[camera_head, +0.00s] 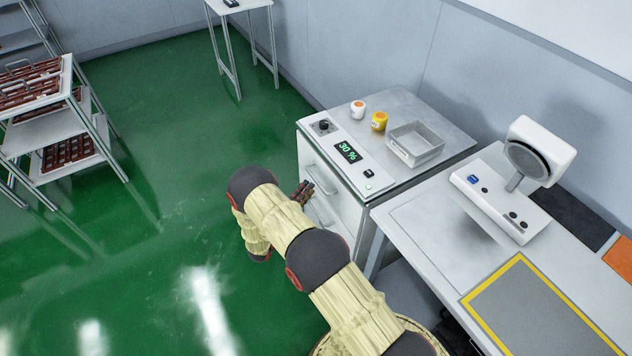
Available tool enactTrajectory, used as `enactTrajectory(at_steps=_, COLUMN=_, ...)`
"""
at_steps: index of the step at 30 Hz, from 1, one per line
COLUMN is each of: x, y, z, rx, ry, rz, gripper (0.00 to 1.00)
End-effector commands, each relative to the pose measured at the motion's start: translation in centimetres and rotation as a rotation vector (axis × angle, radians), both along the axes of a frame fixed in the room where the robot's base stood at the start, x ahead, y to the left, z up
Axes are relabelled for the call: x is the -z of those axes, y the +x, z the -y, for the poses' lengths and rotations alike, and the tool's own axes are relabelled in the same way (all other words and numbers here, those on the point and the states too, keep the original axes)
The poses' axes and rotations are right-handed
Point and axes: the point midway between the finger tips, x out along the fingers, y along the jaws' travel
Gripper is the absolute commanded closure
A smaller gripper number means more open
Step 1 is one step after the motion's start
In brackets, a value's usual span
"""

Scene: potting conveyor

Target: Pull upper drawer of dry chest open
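The dry chest (352,200) is a white cabinet with a control panel reading 30 % on top. Its front faces left, and the upper drawer (314,158) looks closed, flush with the body. A slim handle (326,184) runs along the upper drawer. My gripper (304,189) is close to the chest's front, near the upper drawer's handle. It is small and dark here, partly behind my arm, so I cannot tell its finger opening or whether it touches the handle. The lower part of the chest front is partly hidden by my arm.
On the chest stand a white-orange jar (358,108), a yellow jar (379,121) and a metal tray (402,152). A workbench (420,222) with a white device (500,205) adjoins at right. A rack (45,138) stands far left. Green floor before the chest is free.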

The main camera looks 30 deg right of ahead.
Motion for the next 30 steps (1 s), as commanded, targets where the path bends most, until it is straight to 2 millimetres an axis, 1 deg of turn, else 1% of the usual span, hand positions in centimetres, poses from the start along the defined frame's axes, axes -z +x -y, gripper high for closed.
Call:
enactTrajectory(at_steps=1, x=-0.1, y=0.3, z=0.9, rx=0.003, ry=0.001, rz=0.002, gripper=0.72)
enactTrajectory(at_steps=6, x=-0.5, y=1.3, z=3.2, rx=0.005, ry=0.001, rz=0.003, gripper=0.72)
enactTrajectory(at_steps=12, x=-0.9, y=2.1, z=4.8, rx=0.003, ry=0.001, rz=0.001, gripper=0.72)
enactTrajectory(at_steps=22, x=-1.1, y=2.3, z=5.1, rx=0.001, ry=0.002, rz=0.002, gripper=0.72)
enactTrajectory(at_steps=30, x=-1.0, y=2.3, z=5.1, rx=0.002, ry=0.002, rz=0.002, gripper=0.87)
